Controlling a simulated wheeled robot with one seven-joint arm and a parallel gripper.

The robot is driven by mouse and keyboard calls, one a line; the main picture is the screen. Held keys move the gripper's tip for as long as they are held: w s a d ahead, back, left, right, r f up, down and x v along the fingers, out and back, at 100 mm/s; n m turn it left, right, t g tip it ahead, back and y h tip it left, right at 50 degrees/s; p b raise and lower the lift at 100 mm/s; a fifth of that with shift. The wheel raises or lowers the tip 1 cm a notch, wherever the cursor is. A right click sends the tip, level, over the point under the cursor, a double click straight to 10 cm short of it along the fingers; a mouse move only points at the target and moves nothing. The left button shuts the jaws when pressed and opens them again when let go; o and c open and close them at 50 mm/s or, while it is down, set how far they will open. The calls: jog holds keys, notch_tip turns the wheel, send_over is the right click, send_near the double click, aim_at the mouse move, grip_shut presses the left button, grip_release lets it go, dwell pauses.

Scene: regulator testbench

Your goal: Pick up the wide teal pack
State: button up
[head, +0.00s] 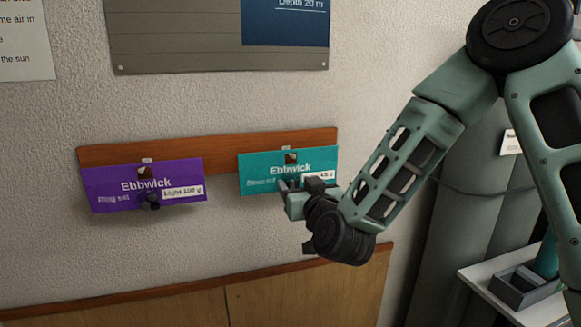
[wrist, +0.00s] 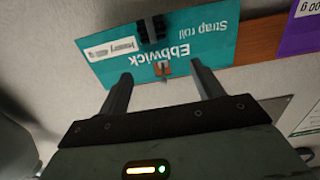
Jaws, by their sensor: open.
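The wide teal pack (head: 257,168), marked "Ebbwick", hangs flat on the wooden rail at the right. In the wrist view the teal pack (wrist: 205,45) appears upside down, reads "Strap roll" and has a white label. A dark block (wrist: 152,30) sits at its face near the far edge. A small hanger (wrist: 163,69) shows at its top edge. My gripper (head: 287,187) is in front of the pack's lower right part, partly hiding it. In the wrist view my gripper (wrist: 161,73) is open and empty, its fingertips spread either side of the hanger. I cannot tell whether they touch the pack.
A purple "Ebbwick" pack (head: 115,190) hangs left on the same wooden rail (head: 220,150), with a gap between the packs. A grey board (head: 175,40) is on the wall above. Wood panelling (head: 180,308) lies below. A white shelf (head: 500,300) with a grey tray stands lower right.

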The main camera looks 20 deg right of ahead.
aim_at(293, 176)
jog(key=shift+w+d+f+p, duration=0.15)
jog(key=shift+w+p, duration=0.25)
jog(key=shift+w, duration=0.6)
jog(key=shift+w+a+f+p, duration=0.1)
jog(key=shift+w+f+p, duration=0.2)
jog(key=shift+w, duration=0.65)
jog(key=shift+w+d+f+p, duration=0.1)
jog(key=shift+w+p, duration=0.35)
jog(key=shift+w, duration=0.55)
jog(key=shift+c, duration=0.3)
jog(key=c, duration=1)
jog(key=shift+c, duration=1.4)
jog(key=shift+r, duration=0.2)
